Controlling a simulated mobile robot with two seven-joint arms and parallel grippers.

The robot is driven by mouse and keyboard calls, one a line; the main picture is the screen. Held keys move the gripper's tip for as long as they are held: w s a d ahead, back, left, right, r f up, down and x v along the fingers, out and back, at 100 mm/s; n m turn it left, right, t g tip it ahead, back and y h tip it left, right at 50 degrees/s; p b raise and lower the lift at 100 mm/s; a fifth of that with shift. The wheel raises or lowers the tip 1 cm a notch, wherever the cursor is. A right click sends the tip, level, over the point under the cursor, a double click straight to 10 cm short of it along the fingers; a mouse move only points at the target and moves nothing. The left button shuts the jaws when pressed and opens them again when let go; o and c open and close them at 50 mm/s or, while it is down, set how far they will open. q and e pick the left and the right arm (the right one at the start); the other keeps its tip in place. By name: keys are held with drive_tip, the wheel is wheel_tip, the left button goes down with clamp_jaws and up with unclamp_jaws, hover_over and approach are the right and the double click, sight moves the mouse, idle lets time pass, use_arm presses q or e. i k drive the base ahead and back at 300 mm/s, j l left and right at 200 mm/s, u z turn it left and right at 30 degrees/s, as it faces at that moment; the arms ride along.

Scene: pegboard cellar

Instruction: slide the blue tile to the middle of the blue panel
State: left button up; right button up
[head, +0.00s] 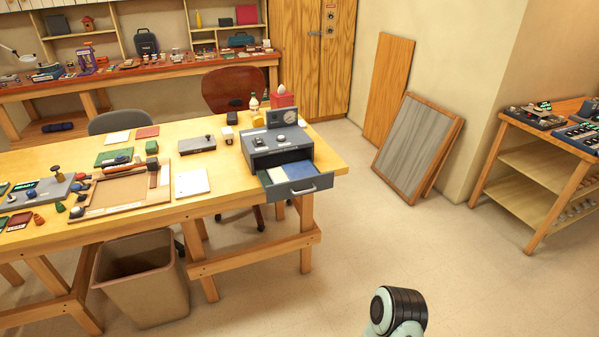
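A grey drawer box (275,141) stands near the right end of the wooden table. Its drawer (311,184) is pulled open toward me. Inside the drawer lie flat blue (278,175) and pale (298,170) surfaces. I cannot tell whether the blue one is the tile, the panel or a drawer lining. No separate blue tile is clearly seen. Neither gripper shows in the head view. A part of my arm (398,312) shows at the bottom right, over the floor and apart from the table.
The table (230,202) also bears a wooden-framed board (117,191), a white sheet (191,183) and several small items at the left. A bin (146,278) stands below. Boards (415,147) lean on the wall. The floor (370,240) right of the table is clear.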

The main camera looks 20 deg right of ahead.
sight(293, 171)
drive_tip(key=i+l, duration=0.2)
drive_tip(key=l, duration=0.15)
drive_tip(key=i+l+u, duration=0.1)
drive_tip(key=l, duration=0.25)
drive_tip(key=i+l, duration=0.2)
drive_tip(key=l, duration=0.15)
drive_tip(key=i+l+u, duration=0.1)
drive_tip(key=l, duration=0.25)
drive_tip(key=i+l, duration=0.25)
drive_tip(key=l, duration=0.15)
drive_tip(key=i+l+u, duration=0.1)
drive_tip(key=l, duration=0.25)
drive_tip(key=i+l+u, duration=0.1)
drive_tip(key=l, duration=0.3)
drive_tip(key=i+l, duration=0.2)
drive_tip(key=l, duration=0.2)
